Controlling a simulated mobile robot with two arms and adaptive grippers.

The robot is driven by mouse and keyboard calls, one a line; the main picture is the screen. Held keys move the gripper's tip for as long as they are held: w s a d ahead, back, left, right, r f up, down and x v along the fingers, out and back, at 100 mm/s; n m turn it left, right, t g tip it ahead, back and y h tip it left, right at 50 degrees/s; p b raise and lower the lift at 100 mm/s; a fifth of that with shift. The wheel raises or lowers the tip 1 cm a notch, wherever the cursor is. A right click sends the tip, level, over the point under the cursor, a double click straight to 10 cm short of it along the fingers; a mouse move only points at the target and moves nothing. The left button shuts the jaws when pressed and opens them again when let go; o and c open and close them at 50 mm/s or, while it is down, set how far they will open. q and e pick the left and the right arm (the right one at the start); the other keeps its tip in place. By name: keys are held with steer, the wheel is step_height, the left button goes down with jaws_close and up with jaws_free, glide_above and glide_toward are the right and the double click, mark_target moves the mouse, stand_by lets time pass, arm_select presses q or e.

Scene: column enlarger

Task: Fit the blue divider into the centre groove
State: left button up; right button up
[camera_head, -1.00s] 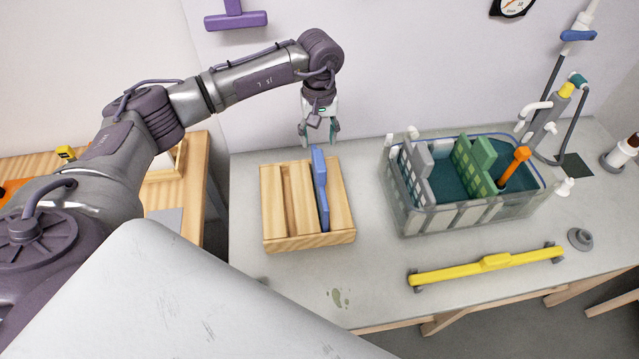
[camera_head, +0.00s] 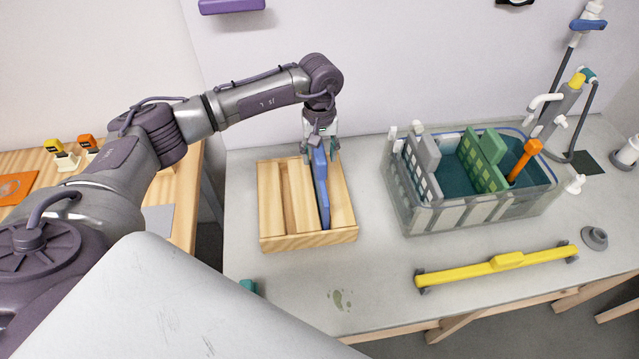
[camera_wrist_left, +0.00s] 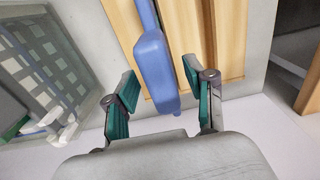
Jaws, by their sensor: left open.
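The blue divider (camera_head: 320,188) stands on edge in a slot of the wooden block (camera_head: 276,243), right of an empty groove (camera_head: 291,199). My left gripper (camera_head: 320,157) is open at the divider's far end, pointing down. In the left wrist view the divider (camera_wrist_left: 155,62) reaches between my two teal fingertips (camera_wrist_left: 156,100), with a gap on each side. The clear tank (camera_head: 438,221) to the right holds a grey divider (camera_head: 424,158) and a green divider (camera_head: 482,155); its centre groove cannot be made out. My right gripper is not in view.
An orange-handled tool (camera_head: 524,161) stands in the tank's right part. A yellow bar (camera_head: 497,265) lies in front of the tank, with a grey knob (camera_head: 594,238) to its right. The bench between block and tank is clear.

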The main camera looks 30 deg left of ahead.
arm_select(q)
steer(key=shift+b, duration=0.65)
stand_by(0.6)
jaws_close()
stand_by(0.4)
